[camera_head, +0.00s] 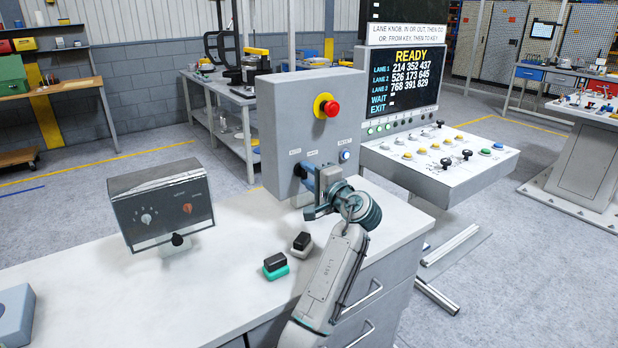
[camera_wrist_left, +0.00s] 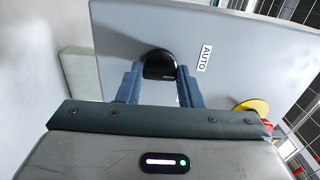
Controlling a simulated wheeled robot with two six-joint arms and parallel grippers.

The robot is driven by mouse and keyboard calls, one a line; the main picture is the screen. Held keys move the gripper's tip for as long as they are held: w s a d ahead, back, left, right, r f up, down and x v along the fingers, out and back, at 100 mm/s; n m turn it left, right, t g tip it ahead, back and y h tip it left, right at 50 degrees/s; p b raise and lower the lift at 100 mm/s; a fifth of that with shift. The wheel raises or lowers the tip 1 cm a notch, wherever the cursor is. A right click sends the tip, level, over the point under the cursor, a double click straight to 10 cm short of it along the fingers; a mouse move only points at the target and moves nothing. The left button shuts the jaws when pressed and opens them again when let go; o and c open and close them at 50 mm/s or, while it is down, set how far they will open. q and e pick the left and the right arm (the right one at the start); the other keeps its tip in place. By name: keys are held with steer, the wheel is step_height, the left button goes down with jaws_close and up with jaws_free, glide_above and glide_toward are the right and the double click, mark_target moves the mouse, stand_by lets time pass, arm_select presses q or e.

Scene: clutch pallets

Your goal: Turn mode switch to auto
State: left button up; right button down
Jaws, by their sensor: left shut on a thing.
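The grey control box (camera_head: 300,110) stands on the white bench and carries the mode switch, a black knob (camera_head: 299,170), low on its front face. My left gripper (camera_head: 308,182) reaches the box front and is shut on this knob. In the left wrist view the black knob (camera_wrist_left: 159,66) sits between the two blue fingers of the gripper (camera_wrist_left: 158,84). An AUTO label (camera_wrist_left: 204,58) is on the panel to the right of the knob. The fingers partly hide the knob, so I cannot tell its pointer position. My right gripper is not in view.
A red emergency button (camera_head: 332,109) on a yellow disc and a lit blue button (camera_head: 345,155) are on the same box. A small dial panel (camera_head: 160,205) stands left on the bench (camera_head: 215,290). Two small black-topped blocks (camera_head: 275,265) lie near my arm.

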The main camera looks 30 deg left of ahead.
arm_select(q)
steer(key=shift+f, duration=0.25)
steer(key=o, duration=0.7)
steer(key=shift+o, duration=1.4)
steer(key=shift+s+d+r, duration=0.1)
steer(key=shift+r, duration=0.05)
steer(key=shift+d, duration=0.15)
steer(key=b+v, duration=0.2)
steer(key=v, duration=0.8)
steer(key=shift+s+d+b, duration=0.15)
steer(key=shift+d+b, duration=0.05)
steer(key=shift+b, duration=0.1)
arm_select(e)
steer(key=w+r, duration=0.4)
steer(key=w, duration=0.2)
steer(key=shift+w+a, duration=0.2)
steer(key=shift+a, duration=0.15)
arm_select(q)
steer(key=shift+d, duration=0.1)
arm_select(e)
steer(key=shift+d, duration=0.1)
